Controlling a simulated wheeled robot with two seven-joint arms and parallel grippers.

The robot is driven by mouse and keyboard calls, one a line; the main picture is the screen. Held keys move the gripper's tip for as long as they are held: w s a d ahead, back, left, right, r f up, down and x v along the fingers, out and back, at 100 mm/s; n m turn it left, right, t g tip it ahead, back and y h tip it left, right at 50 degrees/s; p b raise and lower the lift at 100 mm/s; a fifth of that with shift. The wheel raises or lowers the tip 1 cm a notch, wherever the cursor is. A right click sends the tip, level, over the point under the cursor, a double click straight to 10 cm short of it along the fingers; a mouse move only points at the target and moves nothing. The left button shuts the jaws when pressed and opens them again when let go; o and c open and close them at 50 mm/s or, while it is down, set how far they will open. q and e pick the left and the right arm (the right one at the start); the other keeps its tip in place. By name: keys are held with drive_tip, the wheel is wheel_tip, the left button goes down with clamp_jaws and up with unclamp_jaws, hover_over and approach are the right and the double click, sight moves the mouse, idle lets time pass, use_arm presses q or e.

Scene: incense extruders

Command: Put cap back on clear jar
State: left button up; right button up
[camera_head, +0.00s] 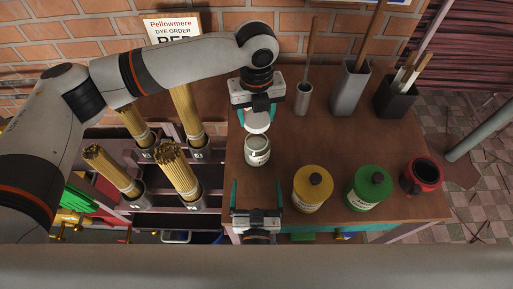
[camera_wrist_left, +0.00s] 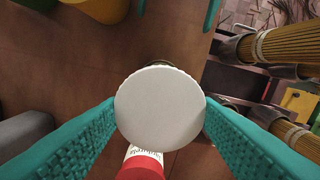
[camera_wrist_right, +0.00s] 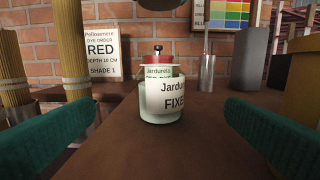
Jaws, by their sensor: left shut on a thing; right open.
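A round white cap (camera_head: 257,123) is held in my left gripper (camera_head: 257,112). In the left wrist view the cap (camera_wrist_left: 160,107) sits between the two teal fingers (camera_wrist_left: 160,118). The clear jar (camera_head: 257,153) stands upright and uncapped on the table, just in front of the cap in the head view. The cap is apart from it and appears higher. In the left wrist view the cap hides most of the jar. My right gripper (camera_head: 256,198) is open and empty at the table's front edge. In the right wrist view the labelled jar (camera_wrist_right: 163,105) is centred between its fingers (camera_wrist_right: 163,125).
A red-lidded jar (camera_wrist_right: 138,66) stands behind the clear jar. Yellow (camera_head: 312,188), green (camera_head: 369,187) and red-black (camera_head: 421,176) pots stand to the right. Bundles of sticks (camera_head: 178,172) stand left. Tall holders (camera_head: 350,88) line the back. Bare table lies right of the jar.

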use_arm(q)
drive_tip(key=shift+w, duration=0.15)
use_arm(e)
drive_tip(key=w, duration=1.2)
drive_tip(key=c, duration=1.5)
use_arm(q)
hover_over(257, 148)
drive_tip(key=w, duration=0.3)
drive_tip(key=shift+f, duration=2.55)
use_arm(e)
drive_tip(key=shift+o, duration=0.2)
use_arm(q)
drive_tip(key=shift+f, duration=0.9)
drive_tip(key=shift+f, duration=0.5)
